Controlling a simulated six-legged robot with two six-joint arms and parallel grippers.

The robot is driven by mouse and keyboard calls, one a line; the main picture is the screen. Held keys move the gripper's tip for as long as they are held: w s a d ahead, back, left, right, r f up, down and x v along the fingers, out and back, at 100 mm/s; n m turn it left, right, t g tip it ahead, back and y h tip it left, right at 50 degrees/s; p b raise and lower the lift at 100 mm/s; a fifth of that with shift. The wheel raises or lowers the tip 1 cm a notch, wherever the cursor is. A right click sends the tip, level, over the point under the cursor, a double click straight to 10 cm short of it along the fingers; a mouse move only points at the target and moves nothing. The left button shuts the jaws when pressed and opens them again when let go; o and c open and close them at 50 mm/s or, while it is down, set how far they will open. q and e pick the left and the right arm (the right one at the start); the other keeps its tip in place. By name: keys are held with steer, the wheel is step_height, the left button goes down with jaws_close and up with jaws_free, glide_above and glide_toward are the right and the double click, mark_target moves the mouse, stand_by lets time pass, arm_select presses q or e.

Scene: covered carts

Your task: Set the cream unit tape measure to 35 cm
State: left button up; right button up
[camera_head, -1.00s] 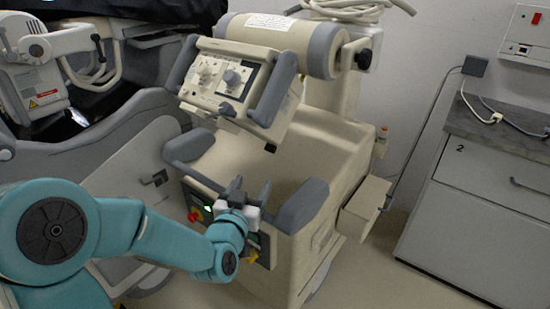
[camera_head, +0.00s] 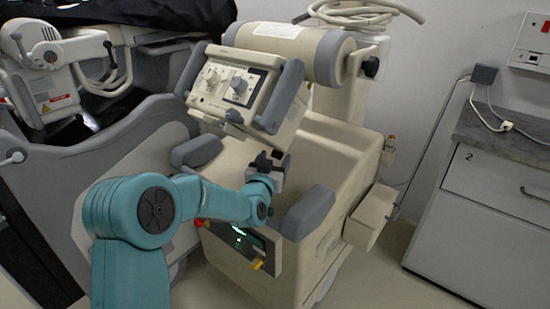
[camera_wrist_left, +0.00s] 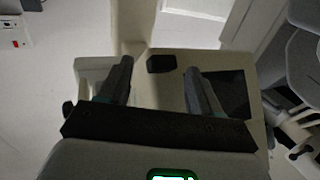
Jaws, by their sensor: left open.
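The cream unit (camera_head: 330,160) is a wheeled cart with a tilted control head (camera_head: 238,87) carrying knobs and grey handles. I cannot clearly make out the tape measure. A small grey part (camera_head: 233,117) sits at the head's lower front edge. My left gripper (camera_head: 268,160) is just below the head's lower right corner, above the cart's top. In the left wrist view the gripper (camera_wrist_left: 160,82) is open, its fingers apart and empty. A small dark block (camera_wrist_left: 161,63) shows on a cream surface beyond the gap between them; whether it belongs to the tape measure I cannot tell. My right gripper is not in view.
Grey handles (camera_head: 306,213) flank the cart's front, close to my left forearm. A lit green display (camera_head: 240,232) is on the cart below the gripper. A cabinet (camera_head: 480,215) stands at right, and another machine (camera_head: 45,80) at left. Some floor is clear between cart and cabinet.

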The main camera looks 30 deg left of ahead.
arm_select(q)
steer(key=shift+w+a, duration=0.15)
steer(key=shift+w, duration=0.4)
steer(key=shift+c, duration=0.3)
